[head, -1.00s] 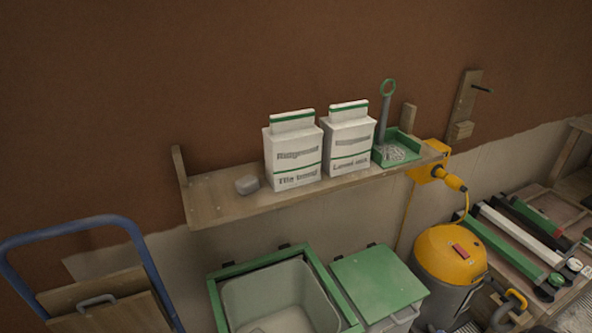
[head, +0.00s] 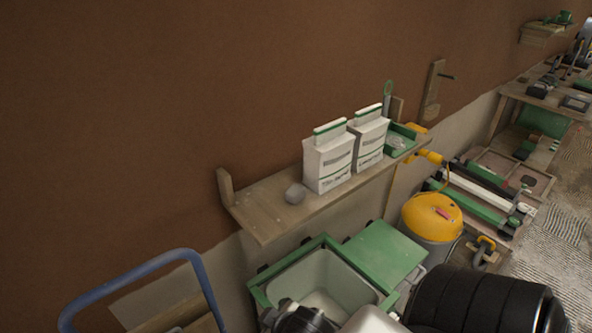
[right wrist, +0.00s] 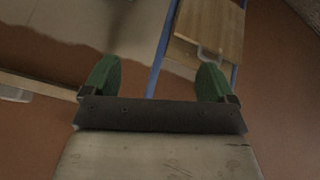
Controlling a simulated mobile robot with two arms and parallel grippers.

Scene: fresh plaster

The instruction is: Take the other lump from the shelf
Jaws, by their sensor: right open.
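The lump is not recognisable in that view. The fingers do not show clearly in the head view, where parts of my arm fill the bottom edge. My left gripper is not in view.
Two white bags (head: 328,163) and a green tray (head: 401,139) stand on the shelf. Below are an open green-rimmed bin (head: 325,275), a green-lidded bin (head: 386,250) and a yellow-topped vacuum (head: 432,214). A blue hand truck (head: 135,275) stands at lower left.

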